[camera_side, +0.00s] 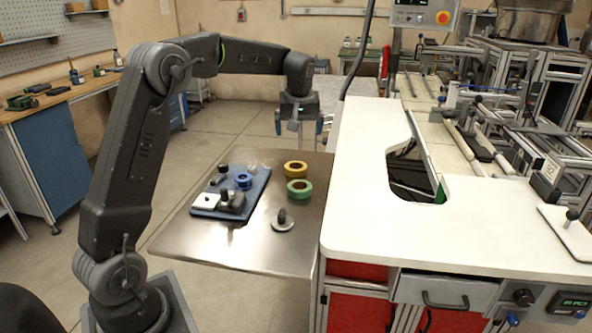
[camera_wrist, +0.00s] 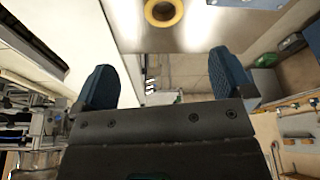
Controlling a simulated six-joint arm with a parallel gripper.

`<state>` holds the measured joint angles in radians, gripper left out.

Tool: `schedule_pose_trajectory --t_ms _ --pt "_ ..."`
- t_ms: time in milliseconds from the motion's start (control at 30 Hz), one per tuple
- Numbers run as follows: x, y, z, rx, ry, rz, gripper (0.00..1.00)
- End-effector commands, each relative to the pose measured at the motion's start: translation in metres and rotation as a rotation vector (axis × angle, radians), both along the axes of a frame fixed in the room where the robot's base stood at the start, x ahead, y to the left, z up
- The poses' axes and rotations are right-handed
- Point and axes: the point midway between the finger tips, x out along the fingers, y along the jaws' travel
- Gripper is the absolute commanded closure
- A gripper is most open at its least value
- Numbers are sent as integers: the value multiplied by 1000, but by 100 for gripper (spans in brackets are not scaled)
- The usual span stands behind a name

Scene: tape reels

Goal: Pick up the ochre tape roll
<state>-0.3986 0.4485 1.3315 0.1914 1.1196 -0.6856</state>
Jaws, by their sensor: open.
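The ochre tape roll (camera_side: 295,169) lies flat on the metal table (camera_side: 252,245), just behind a green tape roll (camera_side: 299,188). In the wrist view the ochre roll (camera_wrist: 178,8) shows at the top edge, partly cut off, with its round hole visible. My gripper (camera_side: 300,128) is in the air beyond the far edge of the table, above and behind the ochre roll and apart from it. In the wrist view its two blue-padded fingers (camera_wrist: 163,80) are wide apart with nothing between them.
A blue tray (camera_side: 208,213) left of the rolls holds a blue roll (camera_side: 243,181) and dark and silver parts. A disc with a dark knob (camera_side: 282,220) stands in front of the green roll. A white worktop (camera_side: 350,200) borders the table on the right.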

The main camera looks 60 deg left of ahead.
Motion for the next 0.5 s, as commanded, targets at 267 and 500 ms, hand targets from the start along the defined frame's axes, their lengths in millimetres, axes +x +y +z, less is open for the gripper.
schedule_pose_trajectory --t_ms 267,500 --pt "8 17 -31 -2 8 34 1" --pt "15 28 -74 -2 7 32 1"
